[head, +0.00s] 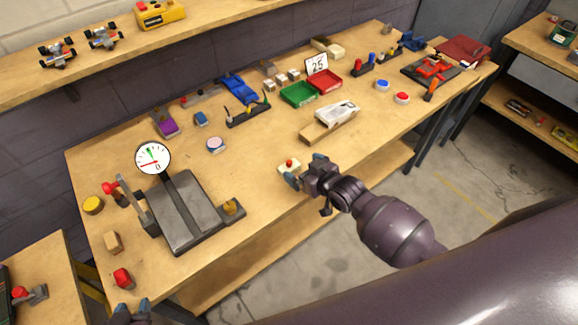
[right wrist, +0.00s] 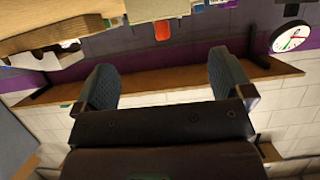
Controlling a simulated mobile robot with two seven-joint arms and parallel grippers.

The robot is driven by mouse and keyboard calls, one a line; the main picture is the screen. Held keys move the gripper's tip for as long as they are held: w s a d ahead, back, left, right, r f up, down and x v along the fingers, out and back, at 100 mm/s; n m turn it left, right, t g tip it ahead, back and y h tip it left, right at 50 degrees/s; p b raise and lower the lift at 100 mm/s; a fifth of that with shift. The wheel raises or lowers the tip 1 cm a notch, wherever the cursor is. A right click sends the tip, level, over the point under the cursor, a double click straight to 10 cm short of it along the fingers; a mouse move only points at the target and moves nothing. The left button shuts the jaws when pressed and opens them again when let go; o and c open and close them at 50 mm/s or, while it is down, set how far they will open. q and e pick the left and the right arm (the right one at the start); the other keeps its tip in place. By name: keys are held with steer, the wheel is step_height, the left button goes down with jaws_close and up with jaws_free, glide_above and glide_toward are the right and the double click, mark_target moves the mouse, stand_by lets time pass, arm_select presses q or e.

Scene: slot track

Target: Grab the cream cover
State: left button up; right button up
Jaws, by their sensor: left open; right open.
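A cream-white shell-like piece (head: 337,113) lies on a wooden block (head: 325,128) near the middle of the bench in the head view. A smaller cream piece with a red top (head: 289,166) sits at the bench's front edge. I cannot tell for certain which is the cream cover. My right gripper (head: 305,169) is open and empty, right beside the smaller cream piece in the picture; whether it touches is unclear. Its open fingers also show in the right wrist view (right wrist: 164,80), with nothing between them. My left gripper (head: 130,311) is open at the bottom left edge, mostly cut off.
A grey scale (head: 185,212) with a round dial (head: 153,158) stands on the left of the bench (head: 258,190). Green (head: 298,94) and red (head: 327,81) trays stand behind the wooden block. Several small parts line the back.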

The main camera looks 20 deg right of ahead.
mark_target(291, 164)
steer(key=shift+f+x, duration=0.1)
steer(key=shift+x, duration=1.2)
steer(key=shift+f+x, duration=0.15)
steer(key=shift+x, duration=1.15)
steer(key=shift+s+a, duration=0.15)
steer(key=c, duration=1)
steer(key=shift+r, duration=0.1)
